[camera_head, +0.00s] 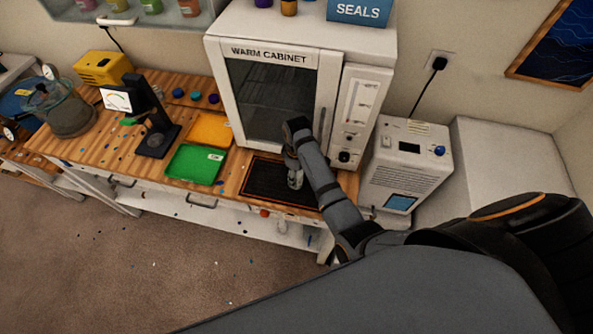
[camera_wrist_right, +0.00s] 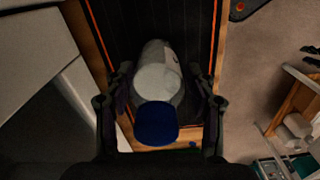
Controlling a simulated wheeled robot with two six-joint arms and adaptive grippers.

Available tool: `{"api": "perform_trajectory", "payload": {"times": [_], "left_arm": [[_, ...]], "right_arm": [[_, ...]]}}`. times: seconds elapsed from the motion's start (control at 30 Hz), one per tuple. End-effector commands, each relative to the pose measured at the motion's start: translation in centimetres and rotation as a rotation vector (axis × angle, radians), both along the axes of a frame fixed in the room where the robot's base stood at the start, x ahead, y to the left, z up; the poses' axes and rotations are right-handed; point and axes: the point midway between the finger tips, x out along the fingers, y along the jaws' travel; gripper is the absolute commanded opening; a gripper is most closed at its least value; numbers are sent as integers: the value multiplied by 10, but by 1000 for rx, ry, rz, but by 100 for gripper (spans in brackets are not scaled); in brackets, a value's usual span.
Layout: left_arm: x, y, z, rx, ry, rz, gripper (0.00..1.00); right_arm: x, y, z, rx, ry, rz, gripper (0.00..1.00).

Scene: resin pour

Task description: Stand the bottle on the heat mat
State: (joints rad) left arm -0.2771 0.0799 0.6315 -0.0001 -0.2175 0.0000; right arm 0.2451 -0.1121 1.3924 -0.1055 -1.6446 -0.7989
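The bottle (camera_wrist_right: 158,78) is pale and greyish with a blue cap (camera_wrist_right: 156,124). In the head view the bottle (camera_head: 295,179) looks upright at the right part of the heat mat (camera_head: 258,183), a black mat with an orange border line. The mat (camera_wrist_right: 112,14) also lies behind the bottle in the wrist view. My right gripper (camera_wrist_right: 162,75) has one finger on each side of the bottle, with a narrow gap showing at both sides. In the head view my right gripper (camera_head: 293,163) hides the bottle's top. My left gripper is not in view.
The warm cabinet (camera_head: 270,95) stands behind the mat. A green tray (camera_head: 194,164) and a yellow tray (camera_head: 210,129) lie left of it, beside a black stand with a dial (camera_head: 155,140). A white machine (camera_head: 405,165) stands at the right. The bench's front edge is close to the mat.

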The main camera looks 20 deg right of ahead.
Motion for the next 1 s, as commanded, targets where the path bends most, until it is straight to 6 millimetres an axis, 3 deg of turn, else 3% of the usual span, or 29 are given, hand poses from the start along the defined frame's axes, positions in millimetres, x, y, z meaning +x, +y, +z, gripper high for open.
{"api": "perform_trajectory", "payload": {"times": [0.1,0.27,0.47,0.67,0.87,0.9,1.0], "left_arm": [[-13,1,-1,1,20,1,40],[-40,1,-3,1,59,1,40],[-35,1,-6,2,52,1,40],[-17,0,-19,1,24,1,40],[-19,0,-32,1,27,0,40],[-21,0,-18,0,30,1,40],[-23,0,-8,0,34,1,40]], "right_arm": [[1,0,1,0,-1,0,72],[1,0,1,-1,-2,0,72],[2,0,8,0,-6,-1,72],[3,0,50,0,-11,-2,72],[3,0,96,0,-8,-1,72],[2,0,111,0,-4,-1,72],[2,0,121,-1,-2,-1,72]]}}
